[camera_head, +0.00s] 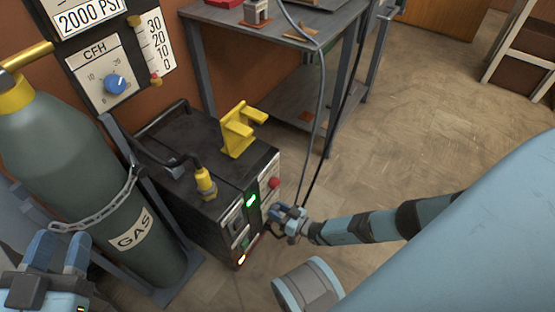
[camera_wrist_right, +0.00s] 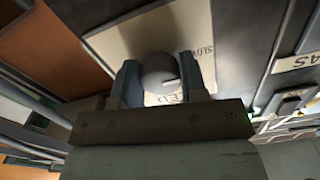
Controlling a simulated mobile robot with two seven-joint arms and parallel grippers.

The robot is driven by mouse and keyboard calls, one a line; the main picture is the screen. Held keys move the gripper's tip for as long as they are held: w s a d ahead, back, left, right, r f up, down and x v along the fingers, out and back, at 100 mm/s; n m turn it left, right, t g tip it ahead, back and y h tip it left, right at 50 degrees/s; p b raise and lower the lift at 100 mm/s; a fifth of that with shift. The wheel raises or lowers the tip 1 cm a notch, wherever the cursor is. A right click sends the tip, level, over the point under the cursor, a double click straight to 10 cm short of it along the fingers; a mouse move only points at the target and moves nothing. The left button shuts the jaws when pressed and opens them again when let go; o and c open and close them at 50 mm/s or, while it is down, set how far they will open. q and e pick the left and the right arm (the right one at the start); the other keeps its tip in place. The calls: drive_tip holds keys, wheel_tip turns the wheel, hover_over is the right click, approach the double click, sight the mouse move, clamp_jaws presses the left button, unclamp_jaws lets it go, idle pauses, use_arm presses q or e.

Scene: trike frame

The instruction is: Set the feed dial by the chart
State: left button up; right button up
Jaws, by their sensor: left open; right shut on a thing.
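A grey round feed dial (camera_wrist_right: 160,75) with a pale pointer mark shows in the right wrist view. It sits on a cream panel (camera_wrist_right: 110,45) where "SLOW" and part of "FEED" can be read. My right gripper (camera_wrist_right: 160,80) has one finger on each side of the dial and is shut on it. In the head view my right gripper (camera_head: 285,215) is at the front of the black machine (camera_head: 185,150) and hides the dial there. My left gripper (camera_head: 56,245) is open and empty at the lower left. I cannot make out a chart.
A green gas cylinder (camera_head: 60,140) with a chain (camera_head: 100,210) stands left of the machine. A yellow bracket (camera_head: 238,130) is on the machine's top. A grey table (camera_head: 290,25) stands behind, with cables hanging near my right arm.

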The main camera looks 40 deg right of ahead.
drive_tip(key=o, duration=0.9)
drive_tip(key=shift+s, duration=0.15)
use_arm(q)
drive_tip(key=s+n+p, duration=0.1)
drive_tip(key=p, duration=0.1)
drive_tip(key=d+n+g+p, duration=0.1)
drive_tip(key=shift+s+f+n+y+p, duration=0.3)
drive_tip(key=shift+s+y+p, duration=0.05)
drive_tip(key=shift+y, duration=0.05)
use_arm(e)
drive_tip(key=v, duration=1.3)
drive_tip(key=shift+s+d, duration=0.15)
drive_tip(key=shift+s, duration=0.1)
